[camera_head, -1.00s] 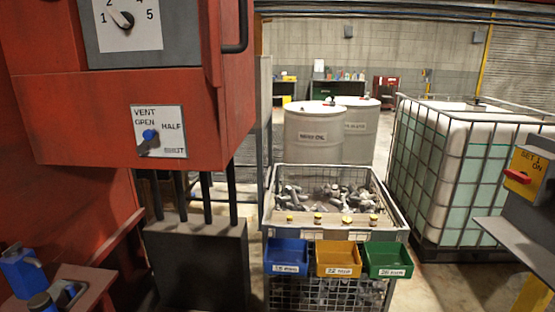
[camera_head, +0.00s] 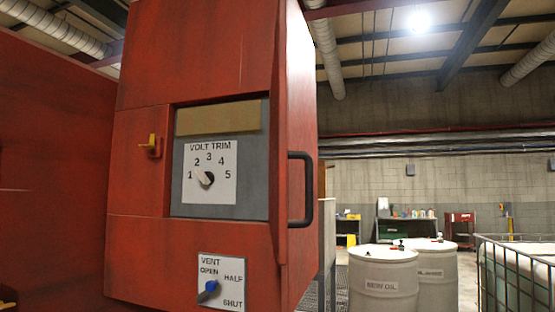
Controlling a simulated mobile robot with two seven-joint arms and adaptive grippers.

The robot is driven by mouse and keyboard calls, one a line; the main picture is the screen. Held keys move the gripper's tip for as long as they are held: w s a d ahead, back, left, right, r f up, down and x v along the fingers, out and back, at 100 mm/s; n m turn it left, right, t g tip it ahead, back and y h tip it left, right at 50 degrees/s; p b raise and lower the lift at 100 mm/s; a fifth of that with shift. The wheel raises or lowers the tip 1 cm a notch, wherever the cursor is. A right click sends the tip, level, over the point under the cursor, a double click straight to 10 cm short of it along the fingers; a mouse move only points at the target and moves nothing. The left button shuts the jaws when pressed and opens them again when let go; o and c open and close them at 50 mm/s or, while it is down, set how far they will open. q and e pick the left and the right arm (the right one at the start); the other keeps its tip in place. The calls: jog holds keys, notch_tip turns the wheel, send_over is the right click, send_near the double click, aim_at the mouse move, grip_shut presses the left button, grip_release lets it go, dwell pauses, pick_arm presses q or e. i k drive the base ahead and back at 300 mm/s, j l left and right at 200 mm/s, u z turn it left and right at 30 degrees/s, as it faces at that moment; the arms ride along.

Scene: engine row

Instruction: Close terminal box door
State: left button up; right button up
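A large red box (camera_head: 205,60) fills the left and middle of the head view. Its front has a recess with a grey panel (camera_head: 250,180) and a "VOLT TRIM" dial (camera_head: 206,178) showing. A red upright panel with a black bar handle (camera_head: 307,188) stands along the right side of the box. It is seen nearly edge-on; I take it for the terminal box door, but cannot tell its hinge line or exact angle. A yellow catch (camera_head: 152,146) sits left of the recess. Neither of my grippers is in view.
A "VENT" switch plate (camera_head: 221,281) with a blue knob is below the recess. White drums (camera_head: 383,285) and a caged tank (camera_head: 515,275) stand at the right. Open space shows right of the handle; pipes run along the ceiling.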

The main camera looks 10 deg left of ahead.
aim_at(279, 223)
jog(key=i+l+u, duration=0.1)
jog(key=l+u, duration=0.6)
jog(key=i, duration=0.05)
